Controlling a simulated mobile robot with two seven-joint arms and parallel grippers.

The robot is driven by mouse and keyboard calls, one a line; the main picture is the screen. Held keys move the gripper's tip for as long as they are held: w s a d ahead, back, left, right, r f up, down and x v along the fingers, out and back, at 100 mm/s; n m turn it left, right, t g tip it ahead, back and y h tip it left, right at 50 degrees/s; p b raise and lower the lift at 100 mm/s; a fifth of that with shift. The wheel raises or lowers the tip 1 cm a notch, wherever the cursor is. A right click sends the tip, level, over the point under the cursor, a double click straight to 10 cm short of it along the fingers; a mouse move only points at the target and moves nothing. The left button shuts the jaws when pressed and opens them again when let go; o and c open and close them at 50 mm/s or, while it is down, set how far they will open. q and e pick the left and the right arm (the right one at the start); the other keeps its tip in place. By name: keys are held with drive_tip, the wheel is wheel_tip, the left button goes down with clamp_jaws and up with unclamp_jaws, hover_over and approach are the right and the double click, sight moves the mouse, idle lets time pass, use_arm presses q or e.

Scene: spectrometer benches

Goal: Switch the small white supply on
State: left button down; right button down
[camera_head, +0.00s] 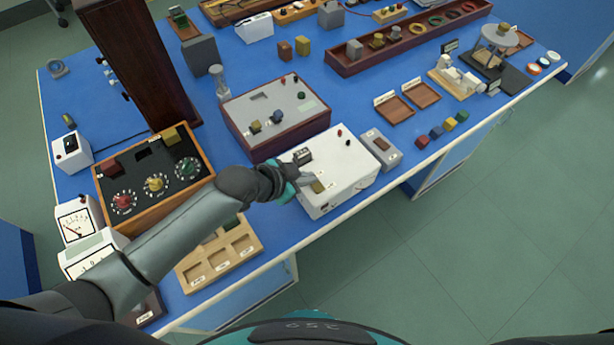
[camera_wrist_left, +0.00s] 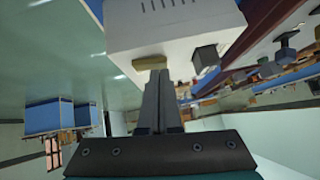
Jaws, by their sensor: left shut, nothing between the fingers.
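The small white supply (camera_head: 345,172) stands near the front edge of the blue bench in the head view. It has a black switch or socket block (camera_head: 302,156) at its left top, a brass-coloured part (camera_head: 318,187) low on its near left, and a red and a black knob on top. My left gripper (camera_head: 308,180) is shut and empty, with its fingertips at the brass-coloured part. In the left wrist view, the shut fingers (camera_wrist_left: 154,95) reach up to that part (camera_wrist_left: 149,63) on the white case (camera_wrist_left: 170,28); contact cannot be told for sure. My right gripper is not in view.
A grey-topped instrument (camera_head: 277,108) stands behind the supply, and a small grey box (camera_head: 381,150) is close on its right. A wooden-framed box with coloured dials (camera_head: 153,180) is on the left. A wooden tray (camera_head: 220,254) lies under my left arm.

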use_arm(q)
drive_tip(key=shift+f, duration=0.1)
drive_tip(key=shift+w+a+f, duration=0.1)
drive_tip(key=shift+a+f, duration=0.05)
drive_tip(key=shift+f, duration=0.05)
idle(0.5)
drive_tip(key=shift+s+d+r+p, duration=0.1)
drive_tip(key=shift+s+d+p, duration=0.45)
drive_tip(key=shift+s+p, duration=0.15)
